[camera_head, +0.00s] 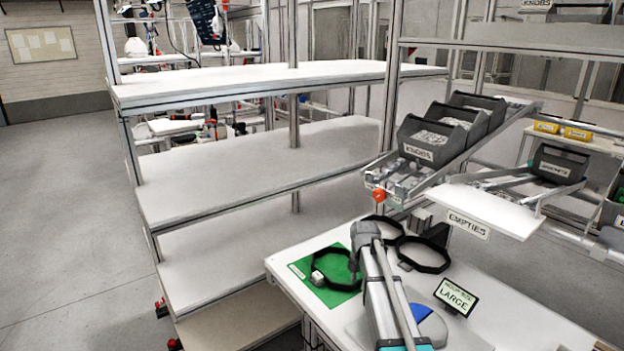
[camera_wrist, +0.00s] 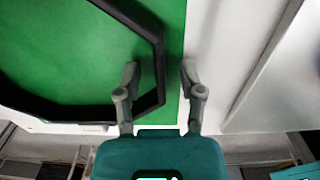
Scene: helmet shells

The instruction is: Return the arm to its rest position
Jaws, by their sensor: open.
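My gripper (camera_wrist: 160,72) is open in the wrist view, with its two grey fingers apart. It is above the right edge of the green mat (camera_wrist: 174,30). A black angular ring (camera_wrist: 80,113) lies on the mat, and part of its right side shows between the fingers; I cannot tell the height gap. In the head view my arm (camera_head: 378,290) reaches over the white worktable (camera_head: 510,325), and the fingers cannot be made out. The ring (camera_head: 338,286) also shows there on the green mat (camera_head: 305,264), with a small pale block on its left side.
Two more black rings (camera_head: 440,268) lie behind my arm. A sign reading LARGE (camera_head: 456,297) stands to its right. A sloped rack with grey KNOBS bins (camera_head: 432,142) and a white EMPTIES shelf (camera_head: 482,207) overhang the table's back. Bare shelves (camera_head: 255,165) stand left.

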